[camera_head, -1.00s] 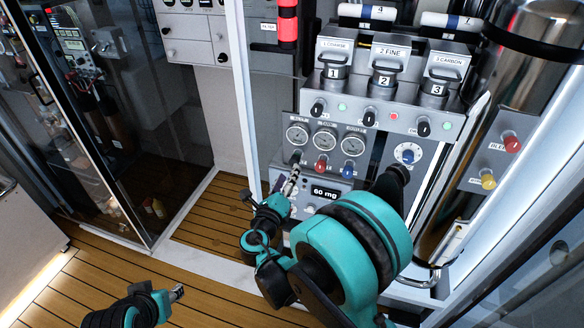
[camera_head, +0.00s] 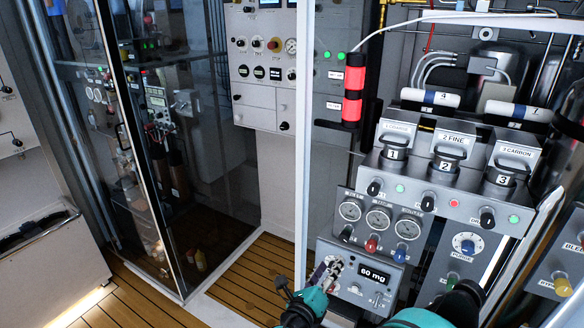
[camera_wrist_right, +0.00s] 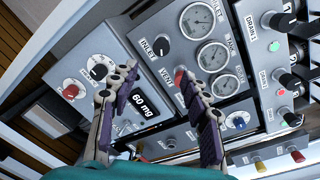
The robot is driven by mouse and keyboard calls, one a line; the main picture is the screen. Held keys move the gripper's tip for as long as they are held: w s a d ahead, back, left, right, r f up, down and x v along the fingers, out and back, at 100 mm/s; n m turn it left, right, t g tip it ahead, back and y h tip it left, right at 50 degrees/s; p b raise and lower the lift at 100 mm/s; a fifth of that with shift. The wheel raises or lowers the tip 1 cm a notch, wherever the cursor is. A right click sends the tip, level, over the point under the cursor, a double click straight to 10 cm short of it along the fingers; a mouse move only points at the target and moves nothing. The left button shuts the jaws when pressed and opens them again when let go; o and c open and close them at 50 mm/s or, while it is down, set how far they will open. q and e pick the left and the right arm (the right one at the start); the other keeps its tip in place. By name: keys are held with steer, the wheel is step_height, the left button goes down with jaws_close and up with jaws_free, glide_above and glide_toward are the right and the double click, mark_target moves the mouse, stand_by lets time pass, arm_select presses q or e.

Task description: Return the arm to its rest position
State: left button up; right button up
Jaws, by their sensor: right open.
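My right gripper (camera_head: 328,268) shows at the bottom of the head view, in front of the left part of the grey box with the "60 mg" display (camera_head: 374,275). In the right wrist view my right gripper (camera_wrist_right: 158,75) has its two purple-padded fingers spread apart, with nothing between them. The "60 mg" display (camera_wrist_right: 144,104) shows between the fingers, behind them. I cannot tell the exact gap between the fingertips and the panel. Teal and black parts of my right arm show at the bottom edge of the head view. My left gripper is out of view.
Above the display box are three gauges (camera_head: 378,219) and filter housings labelled 1, 2 and 3 (camera_head: 447,153). A red-banded light column (camera_head: 354,93) stands beside a white post. A glass cabinet (camera_head: 165,150) is at left. Wooden floor (camera_head: 255,275) is clear between cabinet and panel.

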steer(key=s+d+f+m+g+y, duration=0.3)
steer(key=s+d+m+g, duration=0.4)
steer(key=m, duration=1.1)
steer(key=s+a+m+y, duration=0.3)
steer(key=s+m+y, duration=0.3)
steer(key=s+m, duration=0.6)
steer(key=m, duration=0.8)
steer(key=shift+s+m, duration=0.2)
steer(key=shift+m, duration=0.1)
